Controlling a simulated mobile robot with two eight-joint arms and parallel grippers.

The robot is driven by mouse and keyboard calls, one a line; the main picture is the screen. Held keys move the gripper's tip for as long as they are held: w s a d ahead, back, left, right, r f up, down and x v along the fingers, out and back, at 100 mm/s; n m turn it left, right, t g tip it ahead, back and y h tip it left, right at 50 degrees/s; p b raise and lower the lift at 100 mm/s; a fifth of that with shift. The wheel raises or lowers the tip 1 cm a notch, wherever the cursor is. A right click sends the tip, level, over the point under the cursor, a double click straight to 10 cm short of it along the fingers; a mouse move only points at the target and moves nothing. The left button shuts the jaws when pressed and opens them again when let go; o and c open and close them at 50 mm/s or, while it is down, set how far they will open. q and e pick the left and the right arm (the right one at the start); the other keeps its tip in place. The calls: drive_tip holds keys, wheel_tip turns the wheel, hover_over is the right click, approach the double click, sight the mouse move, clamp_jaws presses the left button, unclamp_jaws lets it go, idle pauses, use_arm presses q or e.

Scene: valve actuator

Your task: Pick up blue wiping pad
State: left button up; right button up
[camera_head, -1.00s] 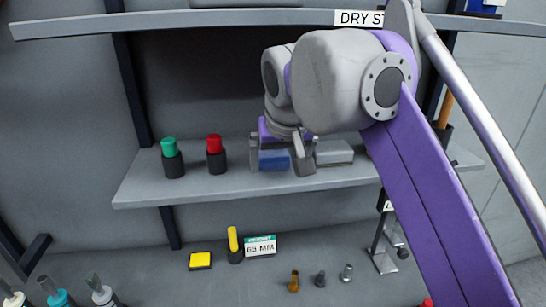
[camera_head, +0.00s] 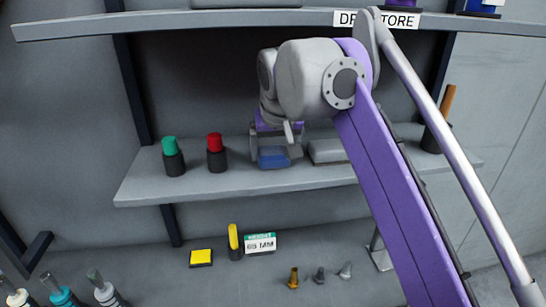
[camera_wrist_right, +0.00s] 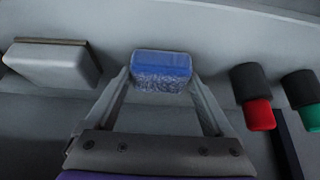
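The blue wiping pad (camera_head: 272,160) rests on the middle shelf, left of a grey block. It also shows in the right wrist view (camera_wrist_right: 161,70), with a bright blue top and a paler speckled face. My right gripper (camera_head: 274,148) is at the pad, with one finger on each side. In the wrist view, the fingers (camera_wrist_right: 161,80) stand apart and their tips lie close beside the pad's two sides; whether they touch it is hard to tell. My left gripper is in no view.
A grey block (camera_head: 328,151) sits close right of the pad on the shelf (camera_head: 210,188). Red-capped (camera_head: 216,152) and green-capped (camera_head: 172,155) cylinders stand to the left. An upper shelf (camera_head: 200,19) runs above. A yellow pad (camera_head: 201,257) and small fittings lie below.

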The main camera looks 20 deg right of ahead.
drive_tip(key=c, duration=0.6)
drive_tip(key=shift+s+r, duration=0.15)
drive_tip(key=shift+r, duration=0.2)
drive_tip(key=shift+c, duration=0.2)
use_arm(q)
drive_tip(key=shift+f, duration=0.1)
use_arm(e)
drive_tip(key=shift+s+a+f, duration=0.1)
drive_tip(key=shift+s+a, duration=0.05)
drive_tip(key=shift+s, duration=0.15)
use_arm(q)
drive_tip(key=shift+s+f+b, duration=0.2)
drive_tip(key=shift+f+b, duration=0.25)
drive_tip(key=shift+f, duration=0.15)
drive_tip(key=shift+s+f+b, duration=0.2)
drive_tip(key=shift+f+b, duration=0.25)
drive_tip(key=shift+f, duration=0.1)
use_arm(e)
drive_tip(key=s+a, duration=0.4)
drive_tip(key=s, duration=1.2)
drive_tip(key=shift+s, duration=0.3)
drive_tip(key=shift+a, duration=0.1)
